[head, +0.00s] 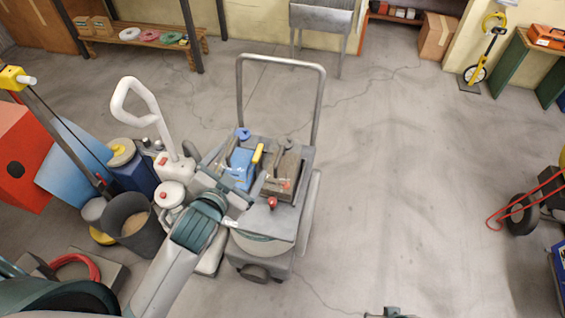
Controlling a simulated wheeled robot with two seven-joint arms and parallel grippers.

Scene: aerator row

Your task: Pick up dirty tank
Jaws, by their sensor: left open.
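A grey wheeled floor machine (268,222) with a tall metal loop handle stands in the middle. Two tanks sit side by side on its top. The left one is a blue tank (240,169) with a blue cap. The right one is a brownish, murky tank (281,184) with a dark handle on top, which looks like the dirty tank. My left gripper (238,198) is open over the machine, just left of the brownish tank. Whether it touches anything is hard to tell. A small part of my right gripper (390,312) seems to show at the bottom edge.
A white-handled cleaner (172,165), a dark bucket (133,222) and a red box (22,165) crowd the left side. A bench (135,38) stands at the back left. A hand truck (520,213) is at the right. The floor right of the machine is clear.

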